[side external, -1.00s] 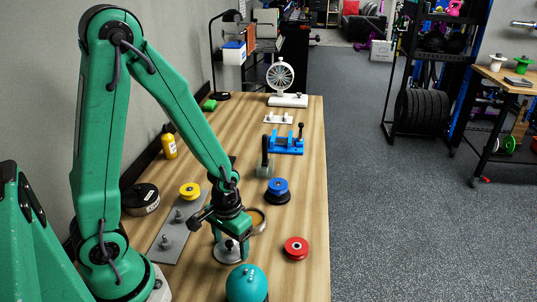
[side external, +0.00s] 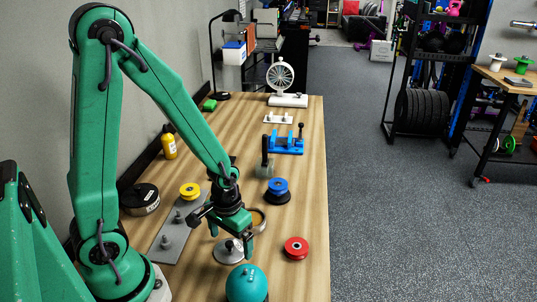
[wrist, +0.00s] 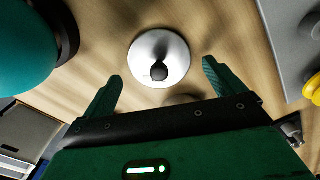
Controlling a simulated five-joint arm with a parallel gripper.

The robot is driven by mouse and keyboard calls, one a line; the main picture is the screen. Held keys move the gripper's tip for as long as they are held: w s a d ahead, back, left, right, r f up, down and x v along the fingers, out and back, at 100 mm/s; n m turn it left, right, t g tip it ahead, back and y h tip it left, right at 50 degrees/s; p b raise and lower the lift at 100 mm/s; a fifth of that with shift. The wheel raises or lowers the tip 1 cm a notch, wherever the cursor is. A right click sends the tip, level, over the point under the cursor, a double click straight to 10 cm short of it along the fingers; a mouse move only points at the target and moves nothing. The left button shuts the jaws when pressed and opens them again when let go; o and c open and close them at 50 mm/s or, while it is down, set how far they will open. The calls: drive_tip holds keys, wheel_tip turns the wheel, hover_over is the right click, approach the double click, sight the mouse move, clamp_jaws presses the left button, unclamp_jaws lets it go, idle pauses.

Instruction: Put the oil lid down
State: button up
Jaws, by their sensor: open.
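The oil lid (side external: 228,252), a silver disc with a dark knob, lies flat on the wooden table between the grey plate and the teal round object. In the wrist view the lid (wrist: 143,72) shows whole, its knob near the middle. My gripper (side external: 231,238) is open just above the lid, fingers pointing down. In the wrist view my gripper (wrist: 162,78) has its two fingertips spread on either side of the lid, apart from it, with nothing between them.
The teal round object (side external: 246,284) stands close in front. A red disc (side external: 296,248) is to the right and a blue knob piece (side external: 278,187) behind. The grey plate (side external: 174,243) with pegs and a yellow spool (side external: 189,190) lies left. The table's right edge is clear.

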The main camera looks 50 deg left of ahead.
wheel_tip(320, 180, up, 11)
idle(0.8)
drive_tip(key=shift+r, duration=0.15)
idle(0.4)
wheel_tip(320, 180, up, 12)
drive_tip(key=m+t, duration=0.3)
drive_tip(key=t, duration=0.3)
hover_over(231, 242)
drive_tip(key=s, duration=0.4)
drive_tip(key=shift+w, duration=0.2)
